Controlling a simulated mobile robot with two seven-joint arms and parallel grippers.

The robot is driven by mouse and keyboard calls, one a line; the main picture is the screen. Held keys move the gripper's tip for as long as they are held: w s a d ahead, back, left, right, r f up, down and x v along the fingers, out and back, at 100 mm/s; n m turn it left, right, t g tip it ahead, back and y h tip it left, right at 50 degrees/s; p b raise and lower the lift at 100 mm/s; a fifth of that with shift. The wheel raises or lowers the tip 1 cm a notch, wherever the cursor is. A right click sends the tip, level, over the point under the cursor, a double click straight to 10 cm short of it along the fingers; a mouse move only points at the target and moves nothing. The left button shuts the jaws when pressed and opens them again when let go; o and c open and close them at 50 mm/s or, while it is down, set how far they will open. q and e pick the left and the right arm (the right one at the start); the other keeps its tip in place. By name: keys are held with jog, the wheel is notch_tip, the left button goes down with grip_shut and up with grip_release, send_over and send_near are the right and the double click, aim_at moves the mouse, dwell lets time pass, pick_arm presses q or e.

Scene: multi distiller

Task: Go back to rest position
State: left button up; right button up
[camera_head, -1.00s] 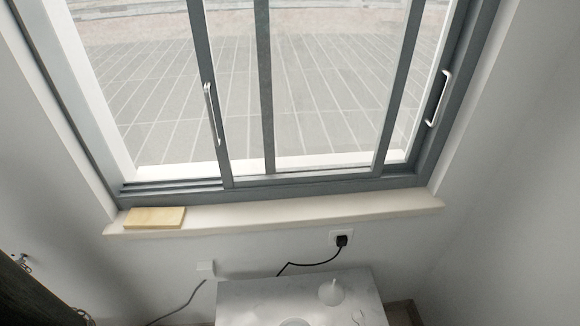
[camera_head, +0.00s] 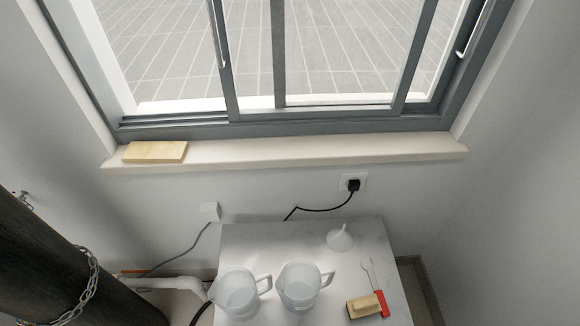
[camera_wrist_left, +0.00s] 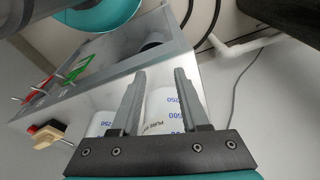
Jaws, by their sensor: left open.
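My left gripper (camera_wrist_left: 161,72) shows only in the left wrist view. Its two grey fingers are apart with nothing between them. White jugs with blue measuring marks (camera_wrist_left: 163,110) show behind and beside the fingers; I cannot tell how far off they are. In the head view neither gripper shows. Two white jugs, a left one (camera_head: 238,291) and a right one (camera_head: 298,286), stand upright side by side on a white marbled table (camera_head: 255,238).
A dark chained cylinder (camera_head: 60,265) stands at the left. A yellow block (camera_head: 155,152) lies on the window sill (camera_head: 310,155).

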pick_arm(q)
jog(key=s+a+f+g+b, duration=0.1)
jog(key=s+f+b, duration=0.5)
jog(key=s+f, duration=0.8)
notch_tip(320, 180, down, 4)
jog(key=shift+a+f+b, duration=0.15)
jog(key=shift+a+b, duration=0.15)
jog(key=shift+a, duration=0.45)
jog(key=shift+s, duration=0.15)
